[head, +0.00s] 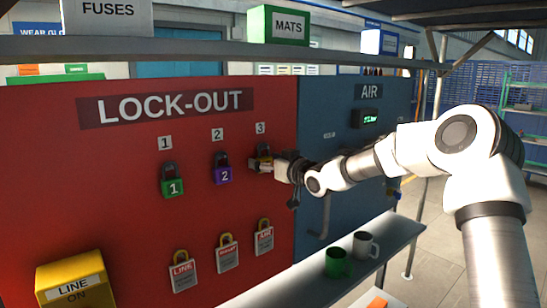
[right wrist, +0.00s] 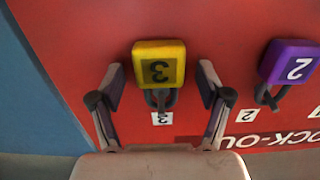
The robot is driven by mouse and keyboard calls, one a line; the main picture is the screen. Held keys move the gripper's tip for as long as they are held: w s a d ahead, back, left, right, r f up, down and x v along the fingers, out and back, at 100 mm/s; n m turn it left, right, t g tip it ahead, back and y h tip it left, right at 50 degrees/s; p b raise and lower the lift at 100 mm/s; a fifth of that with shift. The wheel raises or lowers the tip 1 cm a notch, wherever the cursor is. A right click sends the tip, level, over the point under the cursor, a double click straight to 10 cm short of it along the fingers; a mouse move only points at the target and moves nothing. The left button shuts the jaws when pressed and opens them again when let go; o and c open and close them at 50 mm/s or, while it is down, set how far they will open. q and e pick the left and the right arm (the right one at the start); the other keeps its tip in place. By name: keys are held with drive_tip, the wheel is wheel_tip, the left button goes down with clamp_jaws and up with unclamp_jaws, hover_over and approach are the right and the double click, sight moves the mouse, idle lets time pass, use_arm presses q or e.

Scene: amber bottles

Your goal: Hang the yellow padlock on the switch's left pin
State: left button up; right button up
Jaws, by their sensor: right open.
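The yellow padlock (head: 264,151) hangs under number 3 on the red lock-out board, partly hidden by my right gripper (head: 268,164) in the head view. In the right wrist view the padlock (right wrist: 158,60) appears upside down, its black 3 facing the camera. My right gripper's fingers (right wrist: 161,75) are open on either side of it, with a gap showing at each side. A yellow switch box (head: 73,278) marked LINE ON stands at the lower left of the head view; I cannot make out its pins. My left gripper is not in view.
A green padlock (head: 172,180) and a purple padlock (head: 222,169) hang left of the yellow one. Several tags (head: 228,253) hang below.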

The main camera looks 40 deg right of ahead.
drive_tip(key=c, duration=1.3)
drive_tip(key=shift+r+p, duration=0.4)
drive_tip(key=shift+r, duration=0.15)
drive_tip(key=shift+s+f+b, duration=0.15)
drive_tip(key=shift+s+b, duration=0.2)
drive_tip(key=shift+b, duration=0.05)
drive_tip(key=shift+s+d+b, duration=0.1)
drive_tip(key=shift+s+b, duration=0.5)
drive_tip(key=shift+s, duration=0.25)
drive_tip(key=s+b, duration=0.4)
drive_tip(key=shift+s+d+b, duration=0.2)
drive_tip(key=shift+s+b, duration=0.15)
drive_tip(key=shift+b, duration=0.05)
